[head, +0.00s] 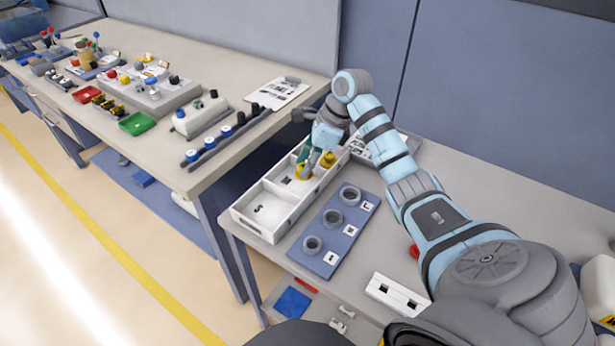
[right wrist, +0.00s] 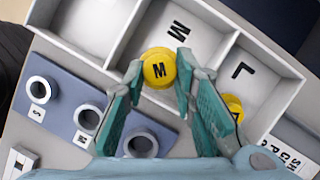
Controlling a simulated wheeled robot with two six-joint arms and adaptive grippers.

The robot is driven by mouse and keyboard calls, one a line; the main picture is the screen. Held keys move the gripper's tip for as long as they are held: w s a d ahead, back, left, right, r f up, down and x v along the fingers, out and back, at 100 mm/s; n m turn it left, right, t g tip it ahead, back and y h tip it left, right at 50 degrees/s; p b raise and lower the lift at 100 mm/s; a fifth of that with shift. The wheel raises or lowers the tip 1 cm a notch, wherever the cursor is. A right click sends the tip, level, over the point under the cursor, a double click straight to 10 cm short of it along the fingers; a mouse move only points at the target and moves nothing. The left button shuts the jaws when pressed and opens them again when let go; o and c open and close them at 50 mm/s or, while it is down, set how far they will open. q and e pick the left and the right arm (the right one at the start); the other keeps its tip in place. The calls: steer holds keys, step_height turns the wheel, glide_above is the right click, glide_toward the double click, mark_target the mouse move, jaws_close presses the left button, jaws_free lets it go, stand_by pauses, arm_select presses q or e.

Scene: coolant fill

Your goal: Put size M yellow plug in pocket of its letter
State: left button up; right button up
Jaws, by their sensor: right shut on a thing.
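The yellow plug marked M (right wrist: 158,68) is between the fingertips of my right gripper (right wrist: 156,80), which is shut on it. I cannot tell whether the plug touches the floor. Another yellow plug (right wrist: 233,106) sits in the L pocket (right wrist: 262,88). My left gripper is out of view.
The S pocket (head: 262,206) looks empty. A blue board (head: 330,246) with three grey rings lies beside the tray. A white block with two dark square holes (head: 397,297) lies nearer on the bench. A cluttered second bench (head: 232,90) stands at the left.

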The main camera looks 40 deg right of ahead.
step_height(320, 180, down, 4)
steer(key=shift+f, duration=0.2)
steer(key=shift+f+b, duration=0.2)
steer(key=shift+b, duration=0.1)
steer(key=o, duration=0.5)
steer(key=shift+s, duration=0.1)
steer(key=shift+r, duration=0.1)
steer(key=shift+r, duration=0.25)
steer(key=p+v, duration=0.1)
steer(key=v, duration=1)
steer(key=shift+s+d+r, duration=0.1)
steer(key=shift+d+r, duration=0.05)
steer(key=shift+r, duration=0.2)
